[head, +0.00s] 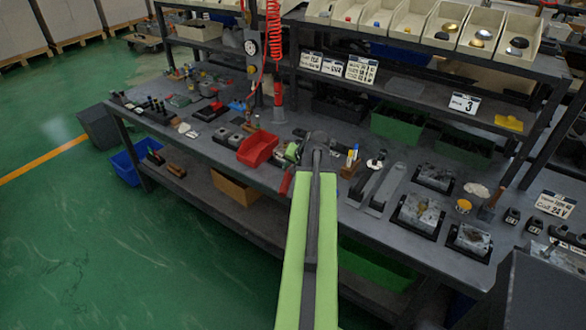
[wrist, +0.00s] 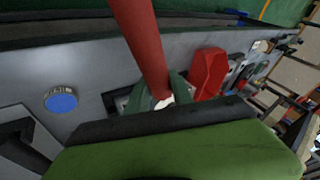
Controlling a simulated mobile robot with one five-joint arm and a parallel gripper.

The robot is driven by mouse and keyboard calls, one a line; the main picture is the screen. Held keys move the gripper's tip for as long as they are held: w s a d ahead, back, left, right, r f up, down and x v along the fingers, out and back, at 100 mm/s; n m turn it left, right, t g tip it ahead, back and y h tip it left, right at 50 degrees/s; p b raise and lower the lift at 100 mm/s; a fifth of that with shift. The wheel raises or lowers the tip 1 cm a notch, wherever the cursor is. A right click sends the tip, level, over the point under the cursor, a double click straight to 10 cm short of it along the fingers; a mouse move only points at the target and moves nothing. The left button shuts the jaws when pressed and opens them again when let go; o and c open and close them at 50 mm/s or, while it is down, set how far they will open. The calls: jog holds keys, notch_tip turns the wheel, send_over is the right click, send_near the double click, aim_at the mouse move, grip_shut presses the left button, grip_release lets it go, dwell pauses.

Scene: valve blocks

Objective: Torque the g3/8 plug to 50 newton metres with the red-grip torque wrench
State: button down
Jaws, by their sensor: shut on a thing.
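My gripper (wrist: 158,100) shows low in the wrist view, shut around the lower end of a long red handle, which I take to be the red-grip torque wrench (wrist: 142,42). The handle runs from the top edge down to the jaws. A small white part shows at its lower end. In the head view the red grip (head: 285,182) shows just left of my green arm, over the bench's front edge. My arm hides most of the gripper there. The wrench's head is hidden. I cannot make out the G3/8 plug. Metal valve blocks (head: 418,213) sit on dark bases at the bench's right.
A red bin (head: 258,149) stands just left of my gripper on the grey bench (head: 330,215). In the wrist view a blue-topped round piece (wrist: 61,101) lies on the bench. A shelf of parts bins (head: 440,22) overhangs the back. Green floor (head: 110,240) is free at left.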

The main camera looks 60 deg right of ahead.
jog(key=shift+w+a+m+h, duration=0.25)
jog(key=shift+w+m, duration=0.2)
jog(key=shift+w, duration=0.2)
jog(key=shift+w+a+m+h, duration=0.1)
jog(key=shift+w+m+h, duration=0.15)
jog(key=shift+w+m, duration=0.3)
jog(key=shift+s+d+n+y, duration=0.2)
jog(key=shift+s+n+y, duration=0.05)
jog(key=shift+s+n, duration=0.3)
jog(key=shift+s+d+n+y, duration=0.25)
jog(key=shift+s+n, duration=0.2)
jog(key=shift+s, duration=0.15)
jog(key=shift+a+r, duration=0.1)
